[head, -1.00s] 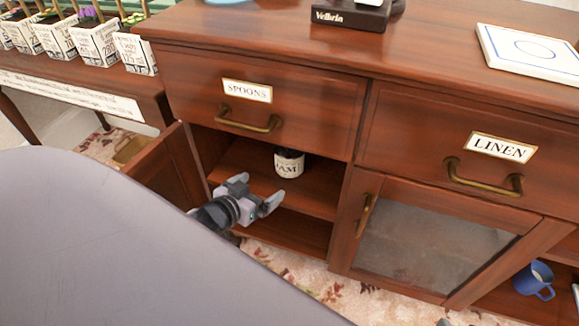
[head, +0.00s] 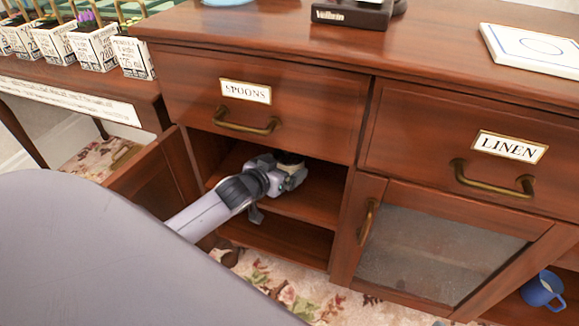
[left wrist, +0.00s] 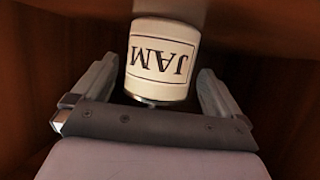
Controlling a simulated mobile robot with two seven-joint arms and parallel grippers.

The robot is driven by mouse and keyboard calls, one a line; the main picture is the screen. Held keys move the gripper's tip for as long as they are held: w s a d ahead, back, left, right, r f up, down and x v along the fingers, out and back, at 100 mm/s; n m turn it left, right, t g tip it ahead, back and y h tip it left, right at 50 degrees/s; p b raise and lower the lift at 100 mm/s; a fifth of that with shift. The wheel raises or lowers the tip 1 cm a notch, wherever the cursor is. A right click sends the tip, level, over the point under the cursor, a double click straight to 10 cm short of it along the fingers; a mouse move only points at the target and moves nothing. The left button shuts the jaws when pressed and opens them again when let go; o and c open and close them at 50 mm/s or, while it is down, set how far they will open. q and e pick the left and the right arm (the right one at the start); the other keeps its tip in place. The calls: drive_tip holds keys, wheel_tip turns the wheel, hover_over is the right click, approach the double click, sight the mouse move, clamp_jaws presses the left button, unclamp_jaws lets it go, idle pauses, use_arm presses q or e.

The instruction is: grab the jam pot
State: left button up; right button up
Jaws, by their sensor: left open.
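The jam pot (left wrist: 161,58) is cream with a dark "JAM" label, upside down in the left wrist view. It sits between the two open fingers of my left gripper (left wrist: 155,88), with a gap visible on each side. In the head view my left gripper (head: 283,176) reaches into the open cabinet compartment under the drawer marked SPOONS. The gripper hides most of the pot there; only its dark top (head: 290,158) shows. The pot is on the shelf (head: 312,196). My right gripper is not in view.
The open cabinet door (head: 150,185) stands left of my arm. The SPOONS drawer (head: 250,105) is shut just above. A glass door (head: 430,250) is shut on the right. A blue mug (head: 541,289) is at the lower right.

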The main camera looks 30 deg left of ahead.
use_arm(q)
drive_tip(key=b+x, duration=0.1)
drive_tip(key=x, duration=0.2)
drive_tip(key=shift+w, duration=0.5)
drive_tip(key=c, duration=0.9)
drive_tip(key=shift+r, duration=0.1)
drive_tip(key=shift+c, duration=1.3)
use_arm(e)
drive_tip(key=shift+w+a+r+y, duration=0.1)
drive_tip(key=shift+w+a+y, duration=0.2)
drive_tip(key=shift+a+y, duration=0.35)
use_arm(q)
drive_tip(key=shift+r, duration=0.15)
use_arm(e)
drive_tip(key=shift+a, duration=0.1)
